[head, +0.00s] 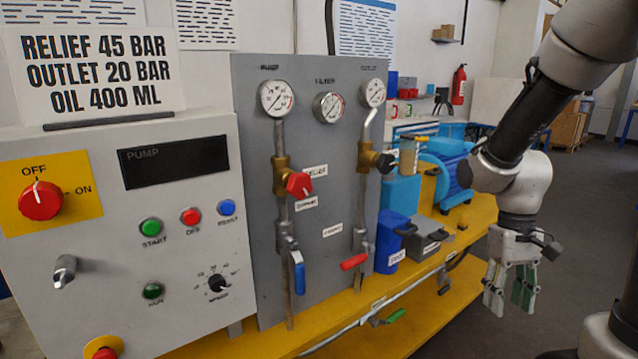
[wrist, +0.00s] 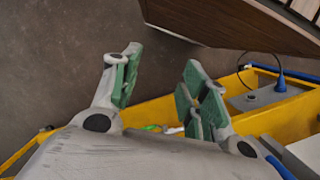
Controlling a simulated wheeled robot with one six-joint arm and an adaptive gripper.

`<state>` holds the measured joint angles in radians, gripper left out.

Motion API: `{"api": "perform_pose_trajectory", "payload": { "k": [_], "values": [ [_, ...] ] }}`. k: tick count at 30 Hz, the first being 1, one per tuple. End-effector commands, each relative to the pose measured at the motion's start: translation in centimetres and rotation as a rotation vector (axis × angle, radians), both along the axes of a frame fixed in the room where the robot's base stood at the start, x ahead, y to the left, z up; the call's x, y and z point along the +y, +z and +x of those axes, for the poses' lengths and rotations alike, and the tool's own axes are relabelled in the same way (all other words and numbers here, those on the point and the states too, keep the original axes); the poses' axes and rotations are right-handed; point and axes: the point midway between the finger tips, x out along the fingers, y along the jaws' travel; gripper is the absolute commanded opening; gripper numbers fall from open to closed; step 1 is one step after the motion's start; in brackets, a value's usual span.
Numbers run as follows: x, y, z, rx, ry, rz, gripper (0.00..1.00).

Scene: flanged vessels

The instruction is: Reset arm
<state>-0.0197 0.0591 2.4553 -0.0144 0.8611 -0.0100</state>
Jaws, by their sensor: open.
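My gripper (head: 511,290) hangs pointing down at the right of the head view, in front of the yellow bench and over the grey floor. Its fingers are apart and nothing is between them. In the wrist view my gripper (wrist: 158,92) shows green pads on both fingers, spread open, with floor and a strip of yellow bench beyond. My arm comes down from the upper right of the head view, bent at the wrist.
The yellow bench (head: 480,215) carries the grey gauge panel (head: 325,160), a blue motor (head: 452,165) and a blue cup (head: 390,240). The white control box (head: 120,220) stands left. Open floor (head: 578,190) lies right.

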Motion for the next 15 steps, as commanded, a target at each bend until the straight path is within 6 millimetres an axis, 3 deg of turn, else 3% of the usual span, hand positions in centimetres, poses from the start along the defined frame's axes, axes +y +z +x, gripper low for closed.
{"api": "perform_pose_trajectory", "payload": {
  "k": [1,6,15],
  "values": [
    [0.0,2.2,-1.0,-0.037,-0.014,0.0,0.44],
    [0.0,7.6,-4.0,-0.184,-0.031,0.009,0.44],
    [-0.2,14.4,-6.1,-0.527,-0.039,0.02,0.44]
  ]
}}
